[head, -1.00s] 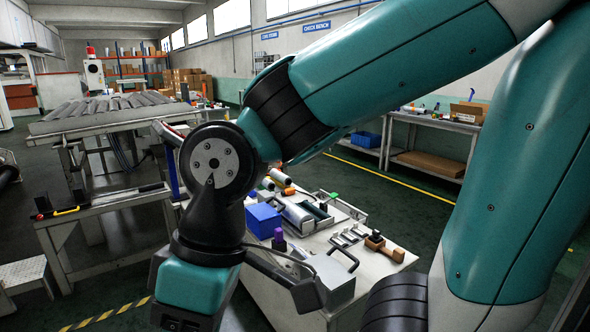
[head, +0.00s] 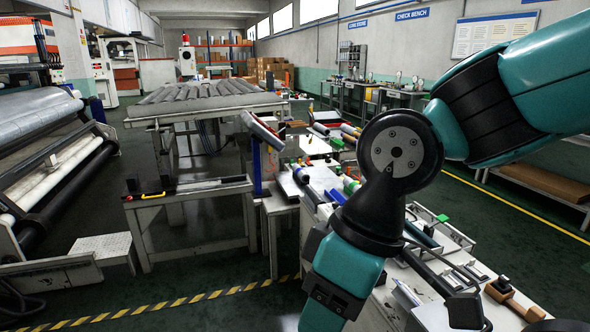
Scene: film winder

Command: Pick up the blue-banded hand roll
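Several small rolls lie on the benches in the middle of the head view. One with a bluish end (head: 337,196) lies beside a green-ended roll (head: 351,185) on the white bench, just left of my arm's round wrist joint. They are too small for me to tell which is the blue-banded hand roll. My wrist hangs in front of the bench and hides part of it. A dark bar with a blocky end sticks out to its right, possibly part of my gripper. The fingertips cannot be made out, and no held roll is seen.
A roller table (head: 205,108) stands at back left, with a lower grey table (head: 190,188) before it. A machine with large rolls (head: 40,130) stands at far left. Wooden blocks (head: 515,300) lie at the bench's right end. Dark floor lies open at front left.

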